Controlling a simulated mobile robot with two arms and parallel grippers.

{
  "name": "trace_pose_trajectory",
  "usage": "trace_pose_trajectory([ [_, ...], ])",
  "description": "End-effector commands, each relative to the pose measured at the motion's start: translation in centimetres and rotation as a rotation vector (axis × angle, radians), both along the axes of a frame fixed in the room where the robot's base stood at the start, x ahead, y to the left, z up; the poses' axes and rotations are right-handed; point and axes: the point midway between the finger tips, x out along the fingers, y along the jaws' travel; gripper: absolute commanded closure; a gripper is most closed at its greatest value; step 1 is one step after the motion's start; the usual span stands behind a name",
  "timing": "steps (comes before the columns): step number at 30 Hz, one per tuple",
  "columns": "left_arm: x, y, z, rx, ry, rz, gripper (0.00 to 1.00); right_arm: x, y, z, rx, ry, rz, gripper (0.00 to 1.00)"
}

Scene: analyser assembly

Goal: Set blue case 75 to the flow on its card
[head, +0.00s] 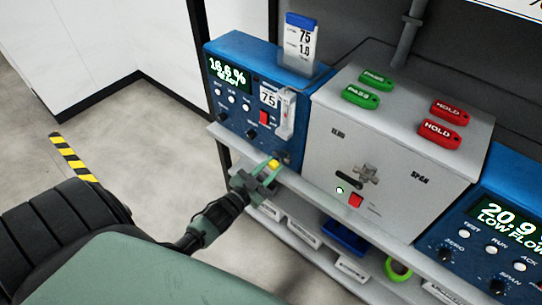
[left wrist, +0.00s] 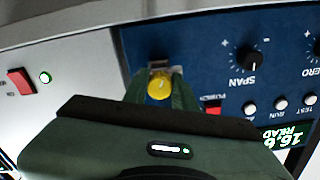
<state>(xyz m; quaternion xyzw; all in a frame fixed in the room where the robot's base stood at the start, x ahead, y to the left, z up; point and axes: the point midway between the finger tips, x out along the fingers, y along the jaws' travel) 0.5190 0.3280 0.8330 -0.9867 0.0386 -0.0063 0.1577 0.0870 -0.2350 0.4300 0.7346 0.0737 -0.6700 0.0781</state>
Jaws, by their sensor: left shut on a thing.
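Blue case 75 (head: 228,101) stands at the left of the upper shelf, its display reading 16.6 %. Its card (head: 300,42) stands on top and shows 75 and what looks like 1.0. A clear flow tube (head: 287,115) runs down the case's right front; its float is too small to read. My left gripper (head: 265,172) is at the case's lower right front, shut on a yellow knob (head: 273,165). In the left wrist view the yellow knob (left wrist: 159,86) sits between both fingers, facing the camera. My right gripper is not in view.
A grey box (head: 325,140) stands right beside the case, with green PASS tags (head: 361,97) and red HOLD tags (head: 440,132) on top. Another blue case (head: 508,205) is at the right. The lower shelf holds a green ring (head: 397,269) and a blue bin (head: 345,237).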

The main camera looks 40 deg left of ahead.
Motion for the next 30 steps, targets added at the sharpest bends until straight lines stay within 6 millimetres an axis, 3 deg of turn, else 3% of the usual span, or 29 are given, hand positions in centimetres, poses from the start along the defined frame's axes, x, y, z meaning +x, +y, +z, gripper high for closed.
trace_pose_trajectory([
  [18,-0.10,-0.14,-0.14,-0.563,0.048,0.000,1.00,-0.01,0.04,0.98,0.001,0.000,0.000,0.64],
  [30,-0.11,-0.24,-0.17,-0.781,0.065,0.000,1.00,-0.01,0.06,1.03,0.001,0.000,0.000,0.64],
])
